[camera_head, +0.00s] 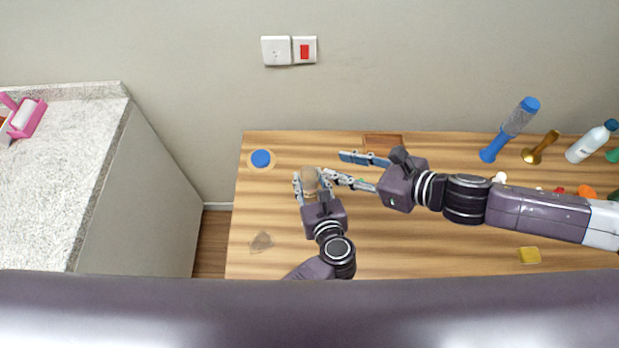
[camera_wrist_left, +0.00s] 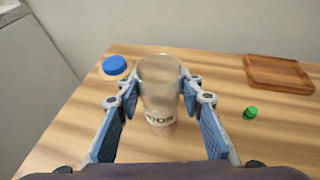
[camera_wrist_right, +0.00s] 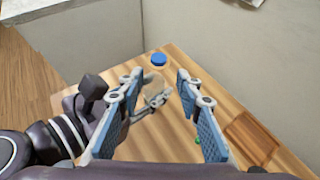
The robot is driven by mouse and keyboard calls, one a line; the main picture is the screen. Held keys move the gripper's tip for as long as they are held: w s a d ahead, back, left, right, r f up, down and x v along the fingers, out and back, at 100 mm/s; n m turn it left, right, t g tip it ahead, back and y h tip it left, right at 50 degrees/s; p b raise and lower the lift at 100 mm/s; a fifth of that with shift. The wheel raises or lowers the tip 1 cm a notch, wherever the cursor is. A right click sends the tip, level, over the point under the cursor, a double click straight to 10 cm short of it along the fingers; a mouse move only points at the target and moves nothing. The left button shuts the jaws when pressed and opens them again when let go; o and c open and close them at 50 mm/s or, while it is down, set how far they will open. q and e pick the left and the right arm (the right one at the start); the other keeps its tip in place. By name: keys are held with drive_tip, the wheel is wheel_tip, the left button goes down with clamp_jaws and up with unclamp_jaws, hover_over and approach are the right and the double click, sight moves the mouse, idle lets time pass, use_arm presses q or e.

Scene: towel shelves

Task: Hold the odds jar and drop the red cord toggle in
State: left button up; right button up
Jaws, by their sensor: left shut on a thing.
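The odds jar (camera_head: 311,184) is clear, with lettering on its front, and stands upright in the left wrist view (camera_wrist_left: 160,85). My left gripper (camera_wrist_left: 160,88) is shut on it, one finger on each side; its mouth looks uncovered. My right gripper (camera_wrist_right: 160,80) is open beside and above the jar, with nothing seen between its fingers. I cannot make out the red cord toggle for sure; a small red thing (camera_head: 560,190) lies among objects at the table's right, too small to identify.
A blue lid (camera_head: 261,158) lies left of the jar. A small green piece (camera_wrist_left: 249,113) and a brown wooden tray (camera_wrist_left: 278,73) are to its right. A blue-capped bottle (camera_head: 592,142), brass item (camera_head: 541,148) and yellow block (camera_head: 529,255) occupy the right side. The front middle is clear.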

drive_tip(key=v, duration=0.5)
drive_tip(key=shift+s+d+r, duration=0.2)
idle(0.5)
use_arm(q)
drive_tip(key=o, duration=1.2)
drive_tip(key=shift+o, duration=0.2)
drive_tip(key=v, duration=1.2)
drive_tip(key=shift+s+f, duration=0.1)
use_arm(e)
drive_tip(key=shift+f, duration=0.1)
